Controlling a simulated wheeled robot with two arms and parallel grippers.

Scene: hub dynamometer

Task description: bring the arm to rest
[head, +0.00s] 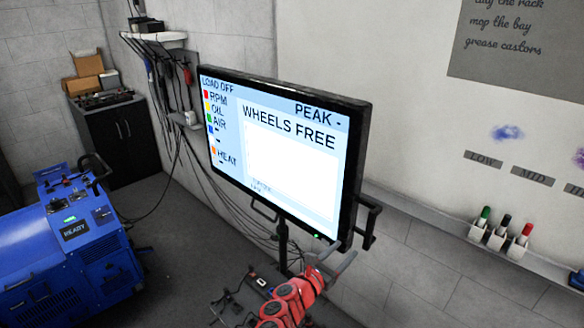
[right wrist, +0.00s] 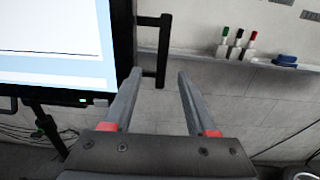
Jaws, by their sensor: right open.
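My right arm (head: 290,299), red and grey, reaches up from the bottom of the head view. Its gripper (head: 338,262) is in front of the lower right corner of the screen. In the right wrist view the two grey fingers of the right gripper (right wrist: 160,73) stand apart with nothing between them. Beyond the fingers are the wall and the black side handle (right wrist: 162,50) of the screen. I cannot tell the exact gap to the screen. My left gripper is not in view.
A large screen (head: 277,152) on a stand reads "WHEELS FREE" and "LOAD OFF". A blue machine (head: 70,245) stands at the left. Cables hang behind the screen. A wall ledge (head: 450,232) holds several markers. A black cabinet (head: 112,142) stands at the back left.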

